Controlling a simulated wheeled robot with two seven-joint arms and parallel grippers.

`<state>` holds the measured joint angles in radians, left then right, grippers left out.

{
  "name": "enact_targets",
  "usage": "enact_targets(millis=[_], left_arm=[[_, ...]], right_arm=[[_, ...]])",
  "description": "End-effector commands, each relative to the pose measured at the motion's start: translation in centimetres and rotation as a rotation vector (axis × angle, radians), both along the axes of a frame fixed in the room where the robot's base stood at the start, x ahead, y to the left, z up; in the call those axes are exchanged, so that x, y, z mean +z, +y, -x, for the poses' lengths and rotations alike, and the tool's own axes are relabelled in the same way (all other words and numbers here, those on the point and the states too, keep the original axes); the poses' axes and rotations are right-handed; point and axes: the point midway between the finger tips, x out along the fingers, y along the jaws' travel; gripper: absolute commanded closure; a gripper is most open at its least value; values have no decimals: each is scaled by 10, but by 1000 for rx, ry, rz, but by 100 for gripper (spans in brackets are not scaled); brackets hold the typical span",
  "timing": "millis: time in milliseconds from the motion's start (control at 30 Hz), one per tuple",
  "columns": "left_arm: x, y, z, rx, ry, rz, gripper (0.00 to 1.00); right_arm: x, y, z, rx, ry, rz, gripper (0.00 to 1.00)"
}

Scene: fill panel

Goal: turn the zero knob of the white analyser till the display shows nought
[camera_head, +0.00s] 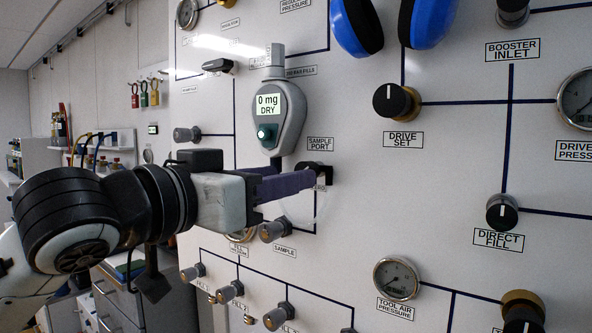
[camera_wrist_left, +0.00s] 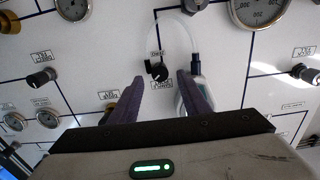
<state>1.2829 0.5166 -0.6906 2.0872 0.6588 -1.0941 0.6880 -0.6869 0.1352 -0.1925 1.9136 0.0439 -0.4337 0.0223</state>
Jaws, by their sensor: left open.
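The grey-white analyser (camera_head: 291,116) hangs on the panel, and its lit display (camera_head: 268,105) reads "0 mg DRY". A green button or lamp (camera_head: 267,133) sits below the display. A small black knob (camera_wrist_left: 158,73) shows in the left wrist view, beside a small label that seems to read "ZERO". My left gripper (camera_wrist_left: 160,79) is open, its fingertips on either side of the knob with a gap showing each side. In the head view the fingers (camera_head: 312,178) partly cover the knob. The analyser's body (camera_wrist_left: 198,92) is partly hidden behind one finger. My right gripper is out of view.
A clear hose (camera_wrist_left: 178,17) loops close to the knob and fingers. The sample valve (camera_head: 272,231) stands just below the gripper. Blue ear defenders (camera_head: 357,25) hang above right. The drive set knob (camera_head: 391,101) is to the right, with bare panel between.

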Motion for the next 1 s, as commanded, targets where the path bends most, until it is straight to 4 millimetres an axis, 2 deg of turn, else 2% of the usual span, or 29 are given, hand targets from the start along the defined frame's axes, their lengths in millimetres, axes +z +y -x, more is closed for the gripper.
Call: enact_targets(millis=[233, 600, 667, 867, 1000], left_arm=[[2, -20, -27, -1, 0, 0, 57], [0, -24, -34, 0, -2, -1, 57], [0, -24, -33, 0, -2, -1, 64], [0, -24, -33, 0, -2, -1, 98], [1, -25, -33, -1, 6, 9, 98]], right_arm=[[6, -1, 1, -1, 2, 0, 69], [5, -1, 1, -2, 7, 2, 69], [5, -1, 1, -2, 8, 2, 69], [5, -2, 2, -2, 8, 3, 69], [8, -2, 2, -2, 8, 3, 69]])
